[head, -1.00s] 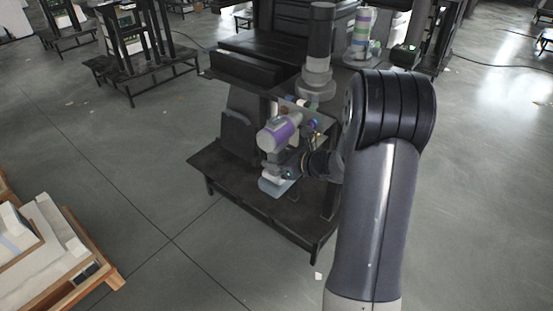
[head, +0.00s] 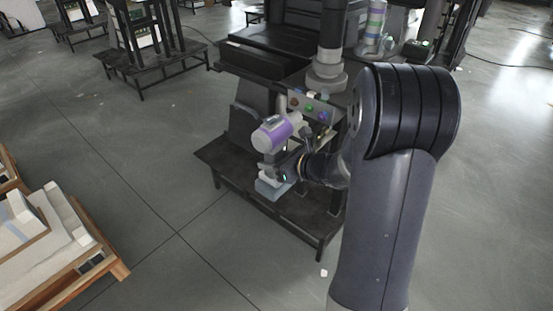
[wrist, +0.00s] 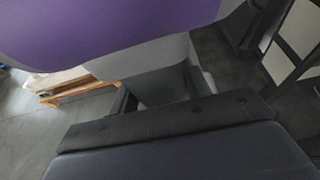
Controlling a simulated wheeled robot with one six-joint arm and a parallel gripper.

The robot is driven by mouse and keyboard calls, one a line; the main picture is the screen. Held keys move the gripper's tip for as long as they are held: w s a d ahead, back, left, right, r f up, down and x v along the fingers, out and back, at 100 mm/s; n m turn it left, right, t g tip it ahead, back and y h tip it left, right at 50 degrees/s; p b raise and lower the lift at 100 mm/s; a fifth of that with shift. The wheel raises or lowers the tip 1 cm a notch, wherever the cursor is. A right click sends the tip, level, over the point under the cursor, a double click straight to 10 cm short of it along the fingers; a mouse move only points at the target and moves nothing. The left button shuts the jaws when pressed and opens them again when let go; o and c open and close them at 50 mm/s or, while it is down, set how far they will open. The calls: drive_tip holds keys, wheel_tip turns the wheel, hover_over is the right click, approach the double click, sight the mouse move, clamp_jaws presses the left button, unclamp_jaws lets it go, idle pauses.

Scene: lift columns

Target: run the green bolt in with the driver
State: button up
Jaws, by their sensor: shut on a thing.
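The driver (head: 277,133) is purple and white, with a blue-grey foot (head: 270,189). My gripper (head: 286,170) is shut on its handle, below the purple body. In the wrist view the driver's purple body (wrist: 110,30) fills the top, with its grey handle (wrist: 150,75) below. A grey panel (head: 316,104) with small coloured bolts faces the driver's right side. The green bolt (head: 308,109) looks to be among them, small and hard to make out. The driver's front is near the panel; whether it touches any bolt I cannot tell.
The panel is on a dark stand with a low black platform (head: 300,222) under the driver. A grey column (head: 328,72) rises behind the panel. A wooden-edged pallet (head: 105,262) stands at lower left. The floor between is clear.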

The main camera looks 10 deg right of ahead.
idle(0.3)
drive_tip(key=shift+s+a+b, duration=0.45)
drive_tip(key=shift+s+a, duration=0.15)
drive_tip(key=shift+a, duration=0.25)
drive_tip(key=shift+s+a+b, duration=0.4)
drive_tip(key=shift+s+a, duration=0.2)
drive_tip(key=shift+a, duration=0.2)
